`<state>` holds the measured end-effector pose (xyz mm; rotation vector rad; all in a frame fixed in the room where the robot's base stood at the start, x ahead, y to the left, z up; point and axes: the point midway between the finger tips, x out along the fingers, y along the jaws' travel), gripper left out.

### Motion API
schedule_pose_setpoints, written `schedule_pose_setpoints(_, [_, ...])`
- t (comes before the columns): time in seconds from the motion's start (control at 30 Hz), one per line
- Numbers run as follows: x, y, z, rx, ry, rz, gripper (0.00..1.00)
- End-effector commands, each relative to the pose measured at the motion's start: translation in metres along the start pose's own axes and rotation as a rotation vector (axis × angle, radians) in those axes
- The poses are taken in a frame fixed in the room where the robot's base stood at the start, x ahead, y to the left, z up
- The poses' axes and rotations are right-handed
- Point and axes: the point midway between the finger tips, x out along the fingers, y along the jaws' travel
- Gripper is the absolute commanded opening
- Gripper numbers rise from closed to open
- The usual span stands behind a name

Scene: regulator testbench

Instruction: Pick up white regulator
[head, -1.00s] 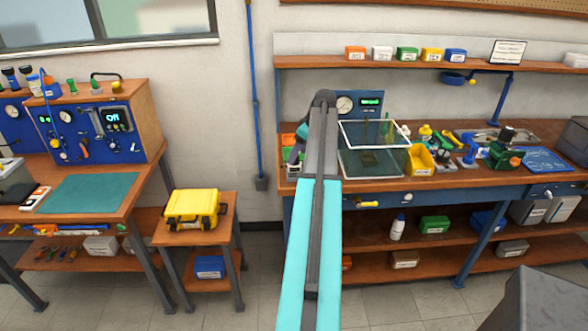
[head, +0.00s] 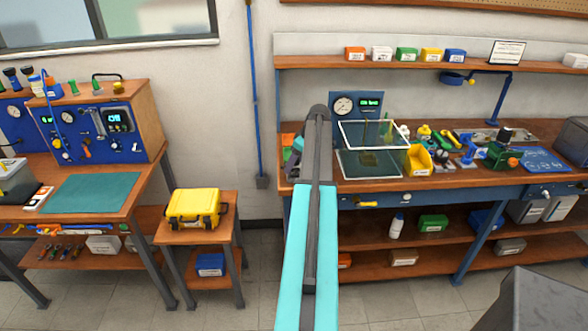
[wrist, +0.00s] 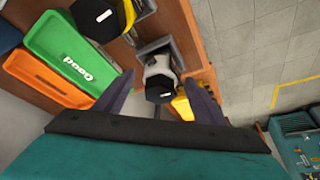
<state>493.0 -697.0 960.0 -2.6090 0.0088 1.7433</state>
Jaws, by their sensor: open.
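A white regulator (wrist: 158,64) with a black knob shows in the middle of the wrist view, seen from above. My gripper (wrist: 160,80) is open, with one dark finger on each side of the knob. I cannot tell whether the fingers touch the regulator. In the head view my own arm covers the left end of the workbench, and I cannot make out the white regulator or the fingertips there.
In the wrist view, a green bin (wrist: 57,50) and an orange bin (wrist: 45,80) lie left of the fingers. A yellow part with a black knob (wrist: 95,17) is close above. Another yellow part (wrist: 182,107) is beside the white regulator. Floor shows at right.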

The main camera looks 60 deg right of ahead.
Motion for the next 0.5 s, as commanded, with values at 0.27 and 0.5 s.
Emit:
schedule_pose_setpoints(0.27, [-0.0003,0.0001,0.0000,0.000,0.000,0.000,0.64])
schedule_pose_setpoints(0.5, [-0.0005,0.0002,0.0001,0.000,0.000,0.000,0.37])
